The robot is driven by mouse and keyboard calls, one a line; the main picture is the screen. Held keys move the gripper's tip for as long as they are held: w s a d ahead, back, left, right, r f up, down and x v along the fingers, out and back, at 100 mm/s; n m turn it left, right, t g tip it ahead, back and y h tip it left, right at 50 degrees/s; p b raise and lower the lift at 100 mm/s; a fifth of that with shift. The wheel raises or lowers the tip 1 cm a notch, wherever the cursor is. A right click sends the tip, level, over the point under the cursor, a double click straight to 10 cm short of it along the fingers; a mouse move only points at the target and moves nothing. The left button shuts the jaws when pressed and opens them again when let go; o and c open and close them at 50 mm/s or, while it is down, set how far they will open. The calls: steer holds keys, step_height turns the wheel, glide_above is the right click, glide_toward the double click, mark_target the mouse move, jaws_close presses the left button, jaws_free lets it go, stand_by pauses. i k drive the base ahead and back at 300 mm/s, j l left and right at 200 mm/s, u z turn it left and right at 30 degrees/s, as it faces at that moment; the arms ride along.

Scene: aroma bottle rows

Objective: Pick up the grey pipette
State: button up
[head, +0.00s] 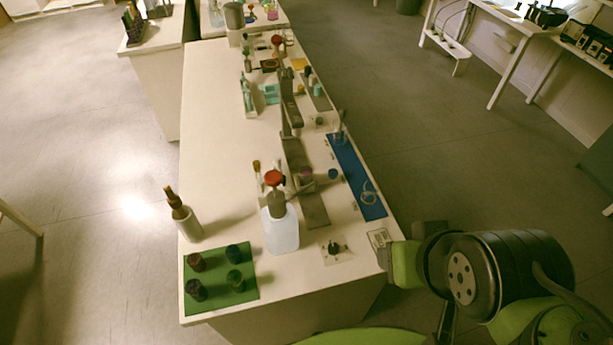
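I cannot pick out a grey pipette with certainty. A slim upright item with a brownish top (257,168) stands near the middle of the long bench (215,130), just behind a white bottle with a red top (281,230). It is too small to tell whether it is a pipette. My arm fills the lower right, beside the bench's near right corner. No gripper fingers can be made out.
A green mat (222,296) with several small dark jars lies at the near left corner. A bottle with a dark neck (186,220) stands behind it. A blue mat (350,165) lies along the right edge. The bench's left side is mostly clear.

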mark_target(342, 111)
steer(key=k+l+u, duration=0.2)
steer(key=l, duration=0.15)
steer(key=l+u, duration=0.2)
steer(key=l, duration=0.2)
steer(key=k+l+u, duration=0.35)
steer(key=l, duration=0.25)
steer(key=l+u, duration=0.3)
steer(key=l, duration=0.25)
steer(key=l+u, duration=0.3)
steer(key=l, duration=0.25)
steer(key=k+l+u, duration=0.15)
steer(key=l+u, duration=0.2)
steer(key=l, duration=0.2)
steer(key=i+l+u, duration=0.2)
steer(key=l+u, duration=0.15)
steer(key=l, duration=0.2)
steer(key=i+l+u, duration=0.15)
steer(key=l+u, duration=0.15)
steer(key=l, duration=0.25)
steer(key=l+u, duration=0.35)
steer(key=l, duration=0.25)
steer(key=i+l+u, duration=0.45)
steer(key=l, duration=0.15)
steer(key=i+l+u, duration=0.2)
steer(key=l, duration=0.15)
steer(key=k, duration=0.05)
